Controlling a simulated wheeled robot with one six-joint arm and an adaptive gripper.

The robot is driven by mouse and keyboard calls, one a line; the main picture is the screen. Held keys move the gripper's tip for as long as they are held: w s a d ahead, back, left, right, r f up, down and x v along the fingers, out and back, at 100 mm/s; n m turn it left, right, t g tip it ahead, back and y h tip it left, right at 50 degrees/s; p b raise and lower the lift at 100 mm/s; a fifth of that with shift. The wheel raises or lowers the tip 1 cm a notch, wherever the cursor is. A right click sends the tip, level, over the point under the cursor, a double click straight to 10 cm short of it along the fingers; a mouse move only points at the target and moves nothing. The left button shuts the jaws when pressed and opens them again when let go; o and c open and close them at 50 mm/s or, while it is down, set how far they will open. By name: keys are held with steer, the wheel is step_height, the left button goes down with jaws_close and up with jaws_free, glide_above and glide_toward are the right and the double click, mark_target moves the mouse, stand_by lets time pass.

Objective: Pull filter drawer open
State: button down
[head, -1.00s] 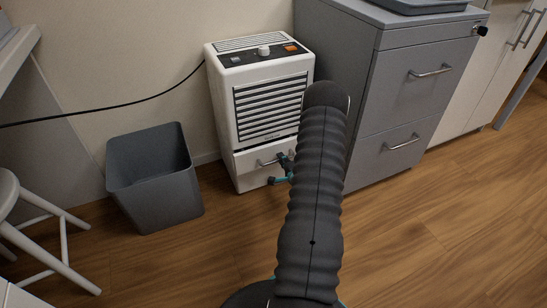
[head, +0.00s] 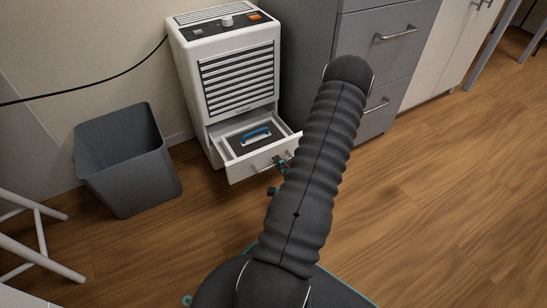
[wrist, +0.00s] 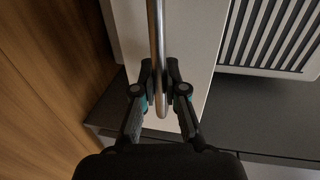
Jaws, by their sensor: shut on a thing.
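The filter drawer (head: 238,172) at the bottom of the white appliance (head: 226,80) is pulled partly out. Inside it lies a dark filter with a blue handle (head: 256,133). The drawer's metal bar handle shows in the wrist view (wrist: 155,40), running between the two fingers. My gripper (wrist: 160,90) is shut on the drawer handle near one end of the bar. In the head view my gripper (head: 283,168) is at the drawer front, partly hidden by my arm. The right end of the drawer front is close to my arm.
A grey bin (head: 128,160) stands left of the appliance. A grey filing cabinet (head: 376,55) stands close on its right. White stool legs (head: 35,240) are at lower left. A black cable (head: 90,93) runs left from the appliance. The wooden floor (head: 440,190) at right is clear.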

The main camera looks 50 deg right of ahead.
steer(key=shift+s+a, duration=0.1)
steer(key=shift+s, duration=0.05)
steer(key=c, duration=1.2)
jaws_free()
steer(key=shift+s, duration=0.1)
steer(key=v, duration=1.1)
steer(key=shift+s+a, duration=0.2)
steer(key=shift+s, duration=0.15)
steer(key=shift+r, duration=0.1)
